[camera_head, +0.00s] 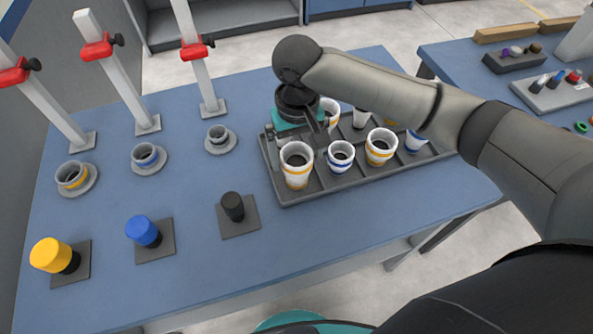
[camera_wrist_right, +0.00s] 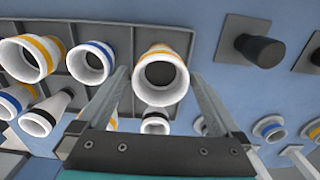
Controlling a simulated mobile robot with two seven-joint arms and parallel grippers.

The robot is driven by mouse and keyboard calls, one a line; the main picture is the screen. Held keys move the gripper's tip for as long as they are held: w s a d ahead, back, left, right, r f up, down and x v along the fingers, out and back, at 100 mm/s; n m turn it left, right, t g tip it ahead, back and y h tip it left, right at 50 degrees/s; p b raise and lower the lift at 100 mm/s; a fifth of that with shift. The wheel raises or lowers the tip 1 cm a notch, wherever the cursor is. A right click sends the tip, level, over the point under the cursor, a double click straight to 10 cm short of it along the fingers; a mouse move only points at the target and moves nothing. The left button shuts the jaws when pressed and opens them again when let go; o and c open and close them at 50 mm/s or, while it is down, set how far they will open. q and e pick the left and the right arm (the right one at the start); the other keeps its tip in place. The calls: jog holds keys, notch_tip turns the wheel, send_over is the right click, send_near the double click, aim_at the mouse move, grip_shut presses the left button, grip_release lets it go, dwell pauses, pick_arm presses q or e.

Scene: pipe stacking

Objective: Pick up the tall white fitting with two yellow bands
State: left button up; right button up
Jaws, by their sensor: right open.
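A tall white fitting with yellow banding (camera_head: 297,167) stands upright in the near left part of the grey tray (camera_head: 330,191). Whether it has one or two bands is hard to tell. It also shows in the right wrist view (camera_wrist_right: 160,77), framed between the fingers. My right gripper (camera_head: 299,130) is open and empty, pointing down just behind this fitting in the head view. Another white fitting with yellow bands (camera_head: 380,147) stands farther right in the tray. A white fitting with a blue band (camera_head: 341,157) stands between them. My left gripper is out of view.
More fittings stand behind in the tray, partly hidden by my right arm. Left of the tray are black (camera_head: 232,206), blue (camera_head: 143,231) and yellow (camera_head: 51,255) knobs, several ring bases and upright posts with red clamps (camera_head: 196,51). Blue tabletop between them is clear.

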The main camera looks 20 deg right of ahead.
aim_at(297, 162)
jog(key=shift+f+b, duration=1)
jog(key=shift+f, duration=2.1)
jog(key=shift+c, duration=0.2)
jog(key=shift+w+r, duration=0.1)
jog(key=c, duration=1.3)
notch_tip(297, 162, up, 20)
jog(key=p, duration=0.5)
jog(key=shift+p, duration=0.3)
